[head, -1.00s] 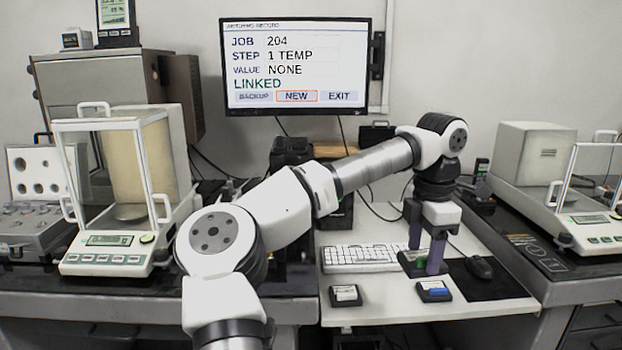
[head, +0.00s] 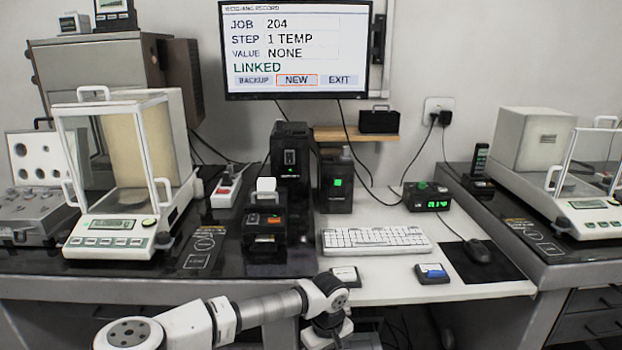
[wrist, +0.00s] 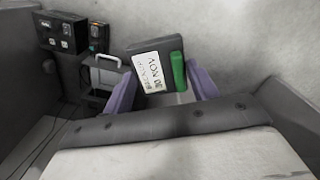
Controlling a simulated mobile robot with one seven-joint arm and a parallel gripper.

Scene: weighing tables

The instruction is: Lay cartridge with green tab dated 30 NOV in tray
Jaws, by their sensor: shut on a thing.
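A dark cartridge with a white label reading 30 NOV and a green tab (wrist: 150,72) is between the purple fingers of my gripper (wrist: 160,88) in the wrist view. The gripper is shut on it. In the head view my wrist (head: 328,318) is low, in front of the white desk's front edge; its fingers and the held cartridge are hidden or out of frame there. A cartridge with a blue tab (head: 433,273) and another with a white label (head: 345,276) lie on the white desk. I cannot make out a tray for certain.
A keyboard (head: 375,241), mouse (head: 478,251) and green-lit clock (head: 427,197) are on the white desk (head: 400,293). A glass-sided balance (head: 112,225) stands left, another (head: 590,210) right. The monitor (head: 297,50) shows JOB 204, VALUE NONE.

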